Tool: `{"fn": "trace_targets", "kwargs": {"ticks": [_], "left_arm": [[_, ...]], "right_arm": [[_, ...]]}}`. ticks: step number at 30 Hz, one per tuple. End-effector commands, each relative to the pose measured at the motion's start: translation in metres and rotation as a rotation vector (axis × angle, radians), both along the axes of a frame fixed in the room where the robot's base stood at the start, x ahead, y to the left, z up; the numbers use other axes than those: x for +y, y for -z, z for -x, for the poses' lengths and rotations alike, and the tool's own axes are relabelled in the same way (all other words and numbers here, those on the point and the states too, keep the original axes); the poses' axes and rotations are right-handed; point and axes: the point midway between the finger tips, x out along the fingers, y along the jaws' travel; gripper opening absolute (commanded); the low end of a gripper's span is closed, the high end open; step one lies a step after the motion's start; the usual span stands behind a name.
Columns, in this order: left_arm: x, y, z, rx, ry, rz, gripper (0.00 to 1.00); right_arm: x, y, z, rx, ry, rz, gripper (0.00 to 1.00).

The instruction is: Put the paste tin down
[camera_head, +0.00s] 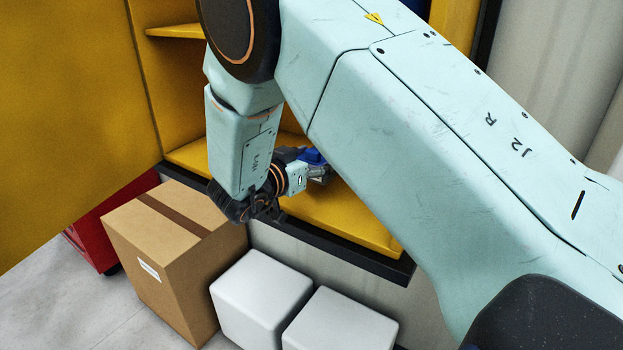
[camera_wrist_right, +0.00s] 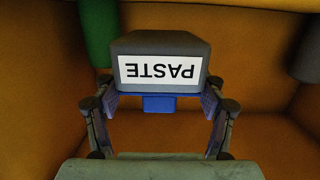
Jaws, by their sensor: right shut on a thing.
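The paste tin (camera_wrist_right: 160,45) is a dark grey block with a white label that reads PASTE upside down in the right wrist view. A blue part shows beneath the label, between the fingers. My right gripper (camera_wrist_right: 160,100) is shut on the tin, one finger on each side. In the head view the right gripper (camera_head: 318,172) is inside the yellow cabinet (camera_head: 340,215), low over its bottom shelf. A bit of blue (camera_head: 312,156) shows at the fingers there; my arm hides most of the rest. I cannot tell whether the tin touches the shelf. My left gripper is not in view.
In the wrist view a green cylinder (camera_wrist_right: 97,30) stands at upper left and a dark grey one (camera_wrist_right: 308,50) at upper right. The yellow door (camera_head: 70,110) is open at left. A cardboard box (camera_head: 175,250) and two white boxes (camera_head: 262,295) stand below the cabinet.

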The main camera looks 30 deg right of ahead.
Motion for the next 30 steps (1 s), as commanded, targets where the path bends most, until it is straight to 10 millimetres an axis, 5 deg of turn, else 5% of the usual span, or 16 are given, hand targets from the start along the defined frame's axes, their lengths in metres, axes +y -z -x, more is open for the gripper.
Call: {"fn": "trace_targets", "kwargs": {"ticks": [13, 23, 24, 30], "left_arm": [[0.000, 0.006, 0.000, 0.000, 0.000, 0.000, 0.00], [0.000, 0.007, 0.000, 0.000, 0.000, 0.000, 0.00], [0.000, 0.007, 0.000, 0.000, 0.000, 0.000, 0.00], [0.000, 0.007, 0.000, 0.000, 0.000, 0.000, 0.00]], "right_arm": [[0.000, 0.045, -0.001, -0.002, -0.001, 0.001, 0.26], [0.000, 0.047, -0.001, -0.003, -0.002, 0.001, 0.26], [0.000, 0.048, -0.001, -0.001, -0.002, 0.000, 0.72], [0.000, 0.047, -0.001, -0.001, -0.002, 0.000, 0.89]]}}
